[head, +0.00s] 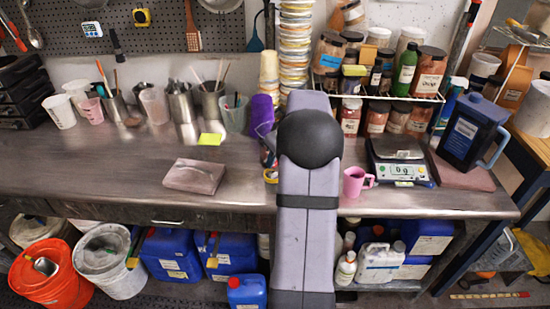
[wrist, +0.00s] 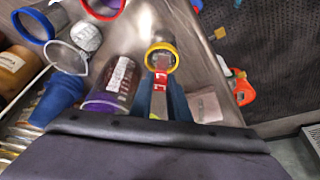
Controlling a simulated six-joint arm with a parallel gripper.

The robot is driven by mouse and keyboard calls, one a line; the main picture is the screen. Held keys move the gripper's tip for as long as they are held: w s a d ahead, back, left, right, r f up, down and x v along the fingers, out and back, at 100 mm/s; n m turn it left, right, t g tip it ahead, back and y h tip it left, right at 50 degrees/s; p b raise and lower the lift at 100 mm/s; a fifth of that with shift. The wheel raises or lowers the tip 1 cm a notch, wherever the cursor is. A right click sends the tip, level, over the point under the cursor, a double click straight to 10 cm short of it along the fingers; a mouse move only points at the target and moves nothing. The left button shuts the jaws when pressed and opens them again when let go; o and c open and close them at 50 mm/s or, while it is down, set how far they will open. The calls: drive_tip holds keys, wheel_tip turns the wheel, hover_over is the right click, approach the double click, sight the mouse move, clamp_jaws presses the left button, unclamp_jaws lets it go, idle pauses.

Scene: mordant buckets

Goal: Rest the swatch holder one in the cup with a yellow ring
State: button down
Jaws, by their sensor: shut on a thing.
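The swatch holder (wrist: 160,82) is a narrow strip with red and white markings in the wrist view. My gripper (wrist: 161,100) is shut on it, with a blue finger on each side. The cup with a yellow ring (wrist: 151,48) lies just beyond, and the holder's far end overlaps the near part of its ring. I cannot tell whether that end is inside the cup or above it.
A blue-ringed cup (wrist: 33,25) and a red-ringed cup (wrist: 103,12) are farther off. In the head view a pink mug (head: 354,182) and a scale (head: 401,171) stand right of my arm.

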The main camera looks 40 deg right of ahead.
drive_tip(key=shift+f+b, duration=0.95)
drive_tip(key=shift+f, duration=0.45)
drive_tip(key=c, duration=1.6)
unclamp_jaws()
drive_tip(key=shift+b+v, duration=0.9)
drive_tip(key=shift+v, duration=2.8)
